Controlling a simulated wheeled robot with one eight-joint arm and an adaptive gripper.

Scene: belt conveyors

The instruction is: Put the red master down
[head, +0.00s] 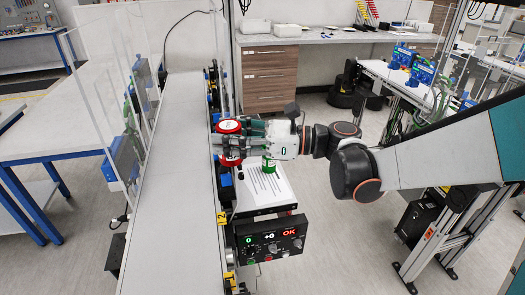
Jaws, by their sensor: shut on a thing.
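My gripper (250,141) reaches in from the right, level, with its fingers pointing left. It is shut on the red master (231,145), a red piece with a round top and a wider red lower part. The red master is at the right edge of the grey conveyor belt (175,150), in front of the panel side. The fingers cover part of it. From this view I cannot tell whether its underside touches anything.
A printed sheet (265,187) lies on a small stand below my gripper, with a green object (268,164) at its far edge. A control box (272,242) reading OK stands nearer. Clear panels (95,110) line the belt's left side. The visible belt is empty.

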